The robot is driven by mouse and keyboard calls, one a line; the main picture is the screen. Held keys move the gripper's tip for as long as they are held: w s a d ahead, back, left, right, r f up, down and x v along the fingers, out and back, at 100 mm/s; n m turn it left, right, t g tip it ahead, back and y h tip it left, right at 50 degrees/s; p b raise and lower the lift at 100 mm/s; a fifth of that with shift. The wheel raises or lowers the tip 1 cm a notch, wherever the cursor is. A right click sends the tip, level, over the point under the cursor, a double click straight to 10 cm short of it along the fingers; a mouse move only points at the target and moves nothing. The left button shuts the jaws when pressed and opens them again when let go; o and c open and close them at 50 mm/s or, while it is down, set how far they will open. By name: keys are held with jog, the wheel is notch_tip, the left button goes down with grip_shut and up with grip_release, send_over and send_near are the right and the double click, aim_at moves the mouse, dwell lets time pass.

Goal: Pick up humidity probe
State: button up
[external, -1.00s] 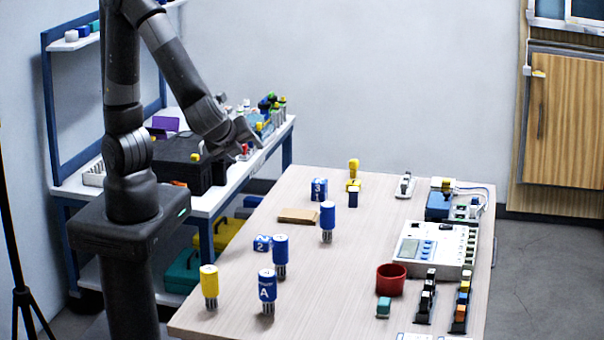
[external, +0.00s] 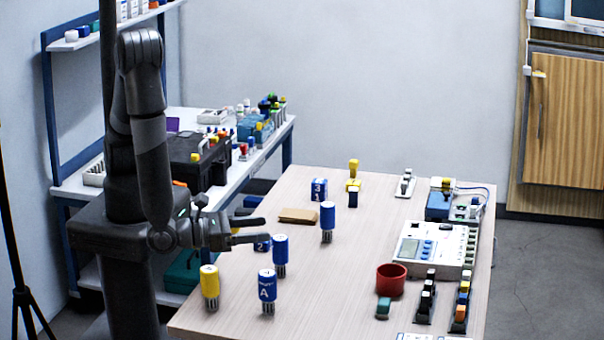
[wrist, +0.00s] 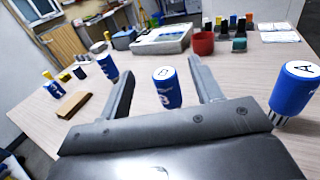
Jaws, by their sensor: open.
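Several probes with capped cylinders and metal prongs stand upright on the table; I cannot tell by label which is the humidity probe. One blue probe (external: 280,250) stands just ahead of my gripper (external: 263,229); in the wrist view this blue probe (wrist: 166,90) appears between the open fingers, beyond them and not gripped. A blue probe marked A (external: 267,286) stands nearer the front and shows at right in the wrist view (wrist: 294,92). Another blue probe (external: 327,217) stands farther back. A yellow probe (external: 209,283) stands at the front left. My gripper is open and empty.
A blue block numbered 2 (external: 262,246) is partly hidden by my gripper. A brown flat piece (external: 298,215) and a blue block marked 3 (external: 318,190) lie behind. A red cup (external: 391,279) and a white instrument (external: 434,246) stand to the right. The table's middle is clear.

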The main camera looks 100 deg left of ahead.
aim_at(280, 257)
notch_tip(280, 257, down, 8)
jog(key=shift+a+r, duration=0.1)
jog(key=shift+r, duration=0.15)
jog(key=x, duration=0.7)
jog(key=shift+w+a, duration=0.1)
jog(key=shift+w, duration=0.15)
jog(key=c, duration=1.1)
